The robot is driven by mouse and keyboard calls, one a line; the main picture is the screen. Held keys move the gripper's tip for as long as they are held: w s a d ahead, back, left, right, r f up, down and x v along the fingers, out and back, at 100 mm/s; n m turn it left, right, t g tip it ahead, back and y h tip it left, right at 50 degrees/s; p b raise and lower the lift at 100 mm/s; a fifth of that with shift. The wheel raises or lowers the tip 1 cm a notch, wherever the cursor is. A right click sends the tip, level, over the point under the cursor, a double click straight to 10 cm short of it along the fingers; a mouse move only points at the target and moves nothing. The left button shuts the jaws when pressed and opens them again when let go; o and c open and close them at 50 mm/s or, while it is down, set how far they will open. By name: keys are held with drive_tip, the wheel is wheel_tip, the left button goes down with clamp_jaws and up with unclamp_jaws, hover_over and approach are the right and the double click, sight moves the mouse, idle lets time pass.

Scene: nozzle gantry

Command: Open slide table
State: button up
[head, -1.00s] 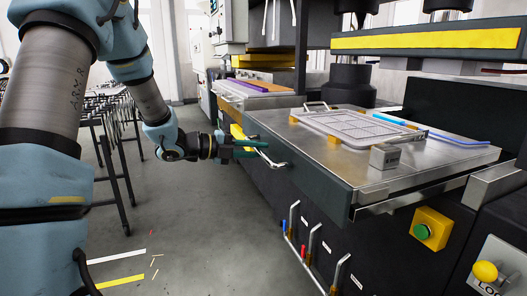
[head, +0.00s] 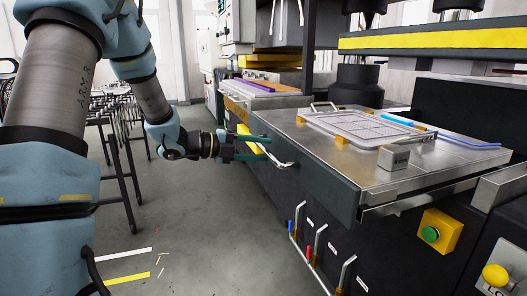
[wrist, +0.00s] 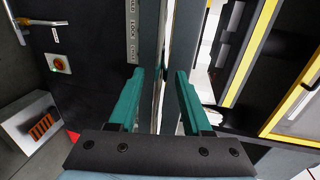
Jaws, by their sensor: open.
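The slide table (head: 345,176) is a metal-topped platform with a dark front panel, jutting from the press at the right of the head view. A silver bar handle (head: 281,163) sticks out from its front panel. My gripper (head: 266,148) with green fingers is open at this handle, its fingertips close to the bar. I cannot tell whether they touch it.
On the table top lie a white grid tray (head: 362,127), a small metal block (head: 393,157) and a blue rod (head: 470,141). Levers (head: 317,243) and a green button (head: 431,234) are on the machine below.

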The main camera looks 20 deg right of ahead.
drive_tip(key=b+v, duration=0.1)
drive_tip(key=v, duration=0.8)
drive_tip(key=shift+a, duration=0.25)
drive_tip(key=w+a+n+t+y+p, duration=0.3)
drive_tip(key=w+a+n+t+y, duration=0.5)
drive_tip(key=n, duration=0.5)
drive_tip(key=a+n+t+y+p, duration=0.2)
drive_tip(key=a+n+y, duration=0.1)
drive_tip(key=a+n, duration=0.5)
drive_tip(key=s+a+f+n+g+y+p, duration=0.1)
drive_tip(key=s+a+f+n+g+y, duration=0.1)
drive_tip(key=s+n, duration=0.5)
drive_tip(key=s+a+f+n+g+y+p, duration=0.1)
drive_tip(key=s+a+n+g, duration=0.4)
drive_tip(key=s, duration=0.8)
drive_tip(key=shift+a+f+n+g+y, duration=0.35)
drive_tip(key=shift+f+n+y, duration=0.35)
drive_tip(key=shift+n, duration=0.5)
